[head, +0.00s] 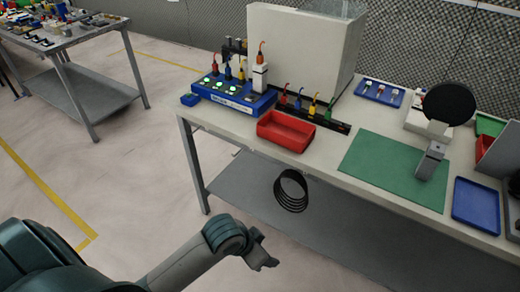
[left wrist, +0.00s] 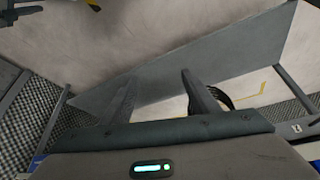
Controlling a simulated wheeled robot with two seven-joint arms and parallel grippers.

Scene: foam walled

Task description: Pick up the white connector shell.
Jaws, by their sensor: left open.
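A white upright block (head: 260,78) with an orange-red plug on top stands at the back right of the blue fixture (head: 263,106) in the head view. Small pale and red pieces (head: 380,89) lie in a blue tray (head: 361,95) at the back of the bench. I cannot tell which of these is the white connector shell. My left gripper (head: 265,254) is in front of the bench and lower than its top, apart from all these parts. In the left wrist view its two fingers (left wrist: 160,92) are spread with nothing between them. My right gripper is not seen.
A red bin (head: 286,131) sits near the bench's front edge, beside a row of coloured plugs (head: 308,106). A green mat (head: 392,169), a black round disc on a stand (head: 449,103) and a blue tray (head: 476,204) are at right. A black coil (head: 291,190) hangs below the front edge.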

